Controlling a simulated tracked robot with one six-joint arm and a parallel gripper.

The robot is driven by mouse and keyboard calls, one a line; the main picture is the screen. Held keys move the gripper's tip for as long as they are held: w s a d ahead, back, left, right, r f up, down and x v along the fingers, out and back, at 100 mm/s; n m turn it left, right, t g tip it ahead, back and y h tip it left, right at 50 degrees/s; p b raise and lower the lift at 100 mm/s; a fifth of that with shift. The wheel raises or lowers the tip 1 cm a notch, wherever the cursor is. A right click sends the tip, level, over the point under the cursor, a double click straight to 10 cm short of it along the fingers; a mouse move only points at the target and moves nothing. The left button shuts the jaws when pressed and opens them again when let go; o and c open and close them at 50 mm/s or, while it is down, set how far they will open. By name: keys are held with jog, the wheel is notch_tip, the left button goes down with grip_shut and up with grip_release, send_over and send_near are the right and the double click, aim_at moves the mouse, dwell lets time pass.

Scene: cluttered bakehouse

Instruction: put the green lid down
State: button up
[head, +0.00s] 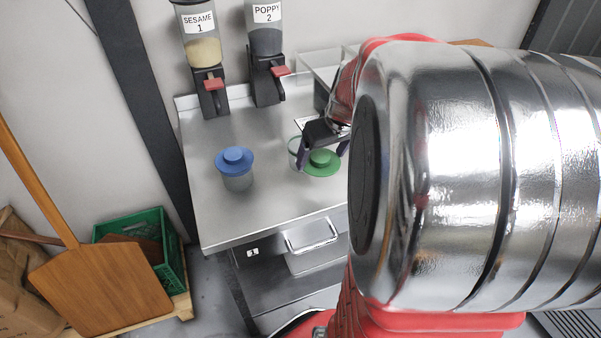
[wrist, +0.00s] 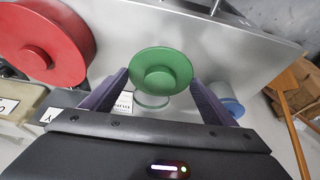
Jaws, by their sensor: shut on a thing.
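The green lid (head: 321,167) is a round disc with a raised knob. In the wrist view the green lid (wrist: 161,62) sits between the fingertips of my gripper (wrist: 160,80), which is shut on it. In the head view my gripper (head: 323,152) is over the steel table, partly hidden by my arm. The lid looks roughly level. I cannot tell how high it is above the table. A clear glass jar (head: 294,147) stands just behind and left of the lid, partly covered; it also shows in the wrist view (wrist: 152,101).
A jar with a blue lid (head: 236,160) stands to the left on the steel table (head: 215,208). Sesame (head: 203,55) and poppy (head: 266,45) dispensers stand at the back. A red lid (wrist: 45,40) is close by in the wrist view. Bare steel lies in front.

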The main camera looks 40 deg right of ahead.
jog(key=shift+d, duration=0.1)
jog(key=shift+s+f, duration=0.1)
jog(key=shift+f, duration=3)
jog(key=shift+f, duration=1.9)
jog(key=o, duration=1)
